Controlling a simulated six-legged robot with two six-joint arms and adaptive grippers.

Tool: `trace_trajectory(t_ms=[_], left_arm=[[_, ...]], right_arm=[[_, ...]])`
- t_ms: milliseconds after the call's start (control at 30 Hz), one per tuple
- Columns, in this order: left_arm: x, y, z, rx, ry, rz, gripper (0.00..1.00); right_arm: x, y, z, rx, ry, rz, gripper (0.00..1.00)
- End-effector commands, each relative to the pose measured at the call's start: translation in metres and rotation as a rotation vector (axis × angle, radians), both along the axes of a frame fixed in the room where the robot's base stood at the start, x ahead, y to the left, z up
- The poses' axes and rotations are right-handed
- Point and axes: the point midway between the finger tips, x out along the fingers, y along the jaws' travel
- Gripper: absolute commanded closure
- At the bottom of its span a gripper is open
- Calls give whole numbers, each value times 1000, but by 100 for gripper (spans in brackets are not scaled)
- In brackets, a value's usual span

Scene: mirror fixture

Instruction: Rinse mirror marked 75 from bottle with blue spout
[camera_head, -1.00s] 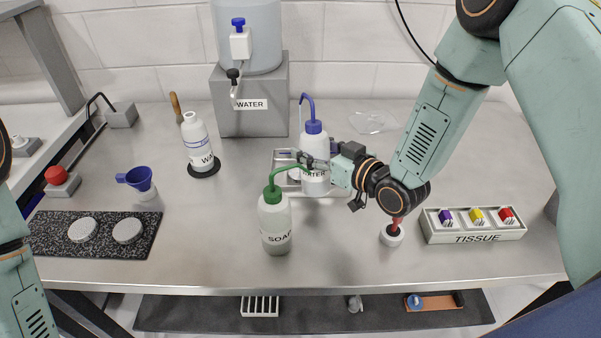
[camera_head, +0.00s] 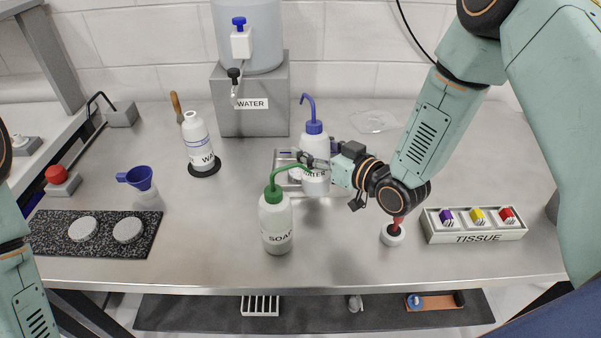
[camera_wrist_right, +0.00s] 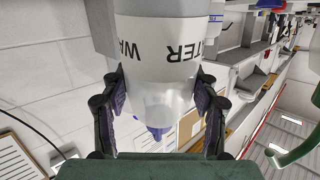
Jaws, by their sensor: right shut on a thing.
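The water bottle with the blue spout (camera_head: 315,143) stands upright at the middle of the bench, by a metal tray (camera_head: 283,160). My right gripper (camera_head: 320,160) is shut around its body. In the right wrist view the two fingers press either side of the translucent bottle (camera_wrist_right: 160,65), whose label reads upside down. Two round grey discs, left (camera_head: 83,228) and right (camera_head: 129,230), lie on a black speckled mat (camera_head: 60,247). I cannot read a 75 on either, nor tell that they are mirrors. My left gripper is outside the picture; only left arm links show.
A green-spouted soap bottle (camera_head: 275,226) stands close in front of the held bottle.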

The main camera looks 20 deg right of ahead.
Motion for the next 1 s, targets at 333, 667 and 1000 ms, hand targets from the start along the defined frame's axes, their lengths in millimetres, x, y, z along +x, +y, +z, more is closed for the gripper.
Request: trace_trajectory(t_ms=[333,667,1000], left_arm=[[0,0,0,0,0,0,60],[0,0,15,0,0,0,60],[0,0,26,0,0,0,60]], right_arm=[[0,0,1,0,-3,0,54],[1,0,19,0,-3,0,54],[0,0,32,0,-3,0,54]])
